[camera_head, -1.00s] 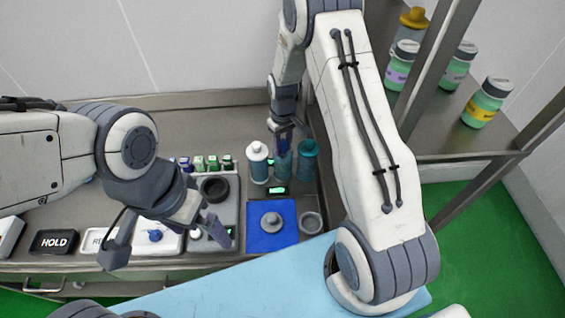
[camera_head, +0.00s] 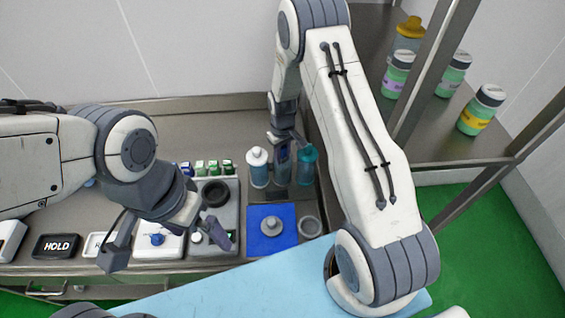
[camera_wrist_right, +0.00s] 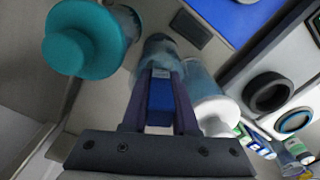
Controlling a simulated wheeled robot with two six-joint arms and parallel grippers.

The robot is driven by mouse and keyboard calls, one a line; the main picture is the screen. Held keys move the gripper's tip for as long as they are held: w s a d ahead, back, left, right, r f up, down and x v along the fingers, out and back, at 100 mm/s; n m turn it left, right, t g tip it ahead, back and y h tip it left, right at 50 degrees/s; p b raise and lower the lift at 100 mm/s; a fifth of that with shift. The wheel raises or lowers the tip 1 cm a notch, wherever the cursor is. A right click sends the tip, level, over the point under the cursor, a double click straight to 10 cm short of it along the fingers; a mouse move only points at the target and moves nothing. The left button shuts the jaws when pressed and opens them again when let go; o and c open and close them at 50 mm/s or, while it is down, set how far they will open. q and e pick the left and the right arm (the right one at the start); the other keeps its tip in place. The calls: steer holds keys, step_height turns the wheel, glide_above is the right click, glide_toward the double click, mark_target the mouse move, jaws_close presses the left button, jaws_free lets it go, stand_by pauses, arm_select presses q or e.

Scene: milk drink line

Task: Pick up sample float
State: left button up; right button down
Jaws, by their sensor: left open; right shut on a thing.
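My right gripper (camera_head: 288,142) is over the middle of three bottles at the back of the bench. In the right wrist view my right gripper (camera_wrist_right: 159,85) is shut on a blue piece (camera_wrist_right: 160,97), likely the sample float. The clear middle bottle (camera_wrist_right: 157,48) is just beyond the fingertips; I cannot tell whether the piece is still partly inside it. The white-capped bottle (camera_head: 258,168) stands left of it and the teal-capped bottle (camera_head: 307,166) right. My left gripper (camera_head: 168,240) is open and empty over the bench front.
A blue mat (camera_head: 257,236) holds a grey knobbed piece (camera_head: 271,226), with a grey ring (camera_head: 310,226) beside it. A black ring (camera_head: 214,191) and small green-capped vials (camera_head: 213,167) are to the left. A shelf post (camera_head: 432,65) stands to the right.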

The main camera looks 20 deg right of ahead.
steer(key=shift+r, duration=0.15)
step_height(320, 180, up, 18)
steer(key=b, duration=0.5)
steer(key=shift+b, duration=0.35)
steer(key=shift+f, duration=0.2)
